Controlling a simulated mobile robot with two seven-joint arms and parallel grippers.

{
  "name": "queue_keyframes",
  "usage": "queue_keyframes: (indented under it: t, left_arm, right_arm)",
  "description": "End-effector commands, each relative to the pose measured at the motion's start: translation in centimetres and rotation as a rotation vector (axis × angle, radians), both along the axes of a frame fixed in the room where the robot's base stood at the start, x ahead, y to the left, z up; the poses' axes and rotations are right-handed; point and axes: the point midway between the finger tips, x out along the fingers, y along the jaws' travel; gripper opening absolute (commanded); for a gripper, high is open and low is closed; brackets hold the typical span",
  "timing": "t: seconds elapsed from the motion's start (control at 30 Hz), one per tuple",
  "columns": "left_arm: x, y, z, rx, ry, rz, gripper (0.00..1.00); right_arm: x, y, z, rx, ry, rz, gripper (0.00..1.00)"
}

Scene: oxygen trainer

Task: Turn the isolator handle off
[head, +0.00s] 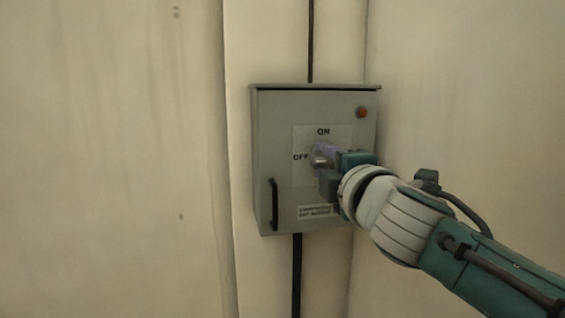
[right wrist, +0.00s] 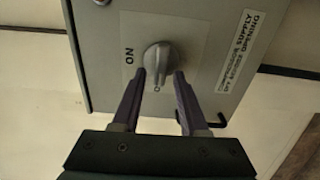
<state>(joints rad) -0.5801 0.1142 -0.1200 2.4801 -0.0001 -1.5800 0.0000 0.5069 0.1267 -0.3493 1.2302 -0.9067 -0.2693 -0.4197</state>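The grey isolator box (head: 265,130) is fixed to the wall, with a pale plate marked ON at the top and OFF at the left. The grey isolator handle (right wrist: 159,60) sits on this plate; the right wrist view shows it turned on its side, with ON at its left. My right gripper (head: 324,160) is at the handle, coming from the right. In the right wrist view its two fingers (right wrist: 160,78) are spread, one on each side of the handle, very close to it. Whether they touch it is unclear. In the head view the gripper partly hides the handle. My left gripper is not in view.
A dark door pull (head: 273,205) stands out at the box's lower left. An orange-red lamp (head: 362,112) is at its upper right. A small text label (head: 315,211) is below the plate. Dark conduit (head: 297,270) runs above and below. The wall at left is clear.

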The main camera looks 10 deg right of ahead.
Motion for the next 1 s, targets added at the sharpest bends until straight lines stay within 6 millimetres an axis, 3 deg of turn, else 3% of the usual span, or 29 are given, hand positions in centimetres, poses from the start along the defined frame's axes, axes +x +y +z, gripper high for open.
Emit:
queue_keyframes:
  t: [0.37, 0.8, 1.0]
  left_arm:
    - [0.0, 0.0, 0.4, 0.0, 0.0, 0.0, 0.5]
    - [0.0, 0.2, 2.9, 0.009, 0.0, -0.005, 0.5]
    - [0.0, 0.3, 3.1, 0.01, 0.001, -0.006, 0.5]
  right_arm:
    - [-0.6, 0.0, 0.0, 0.002, 0.002, 0.0, 0.47]
    - [-8.0, -0.3, 0.1, 0.002, 0.003, -0.001, 0.47]
    - [-9.7, -0.4, 0.0, 0.001, 0.001, 0.0, 0.47]
